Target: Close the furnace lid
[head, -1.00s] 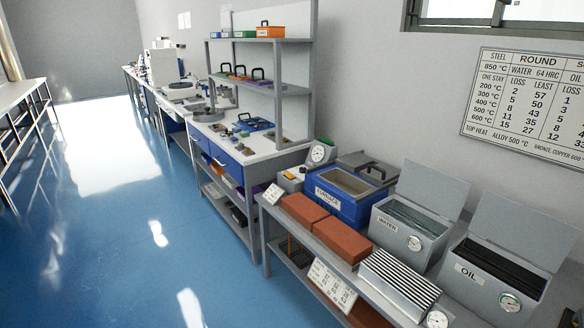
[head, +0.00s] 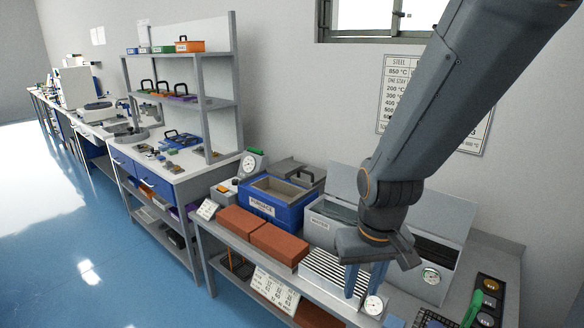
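The furnace (head: 262,208) is a blue box with a white label, standing on the bench at the wall. Its top is open and the pale inside shows. The furnace lid (head: 289,168) is a grey slab with a dark handle, lying back behind the opening toward the wall. My gripper (head: 365,281) points down over the ribbed grey block, right of and nearer than the furnace. Its two bluish fingers stand apart with nothing visible between them. It is well away from the lid.
Two red bricks (head: 259,235) lie in front of the furnace. A water tank (head: 322,226) and an oil tank (head: 432,274), both with raised lids, stand to its right. A dial gauge (head: 250,164) stands at its left. The blue floor (head: 80,240) at left is clear.

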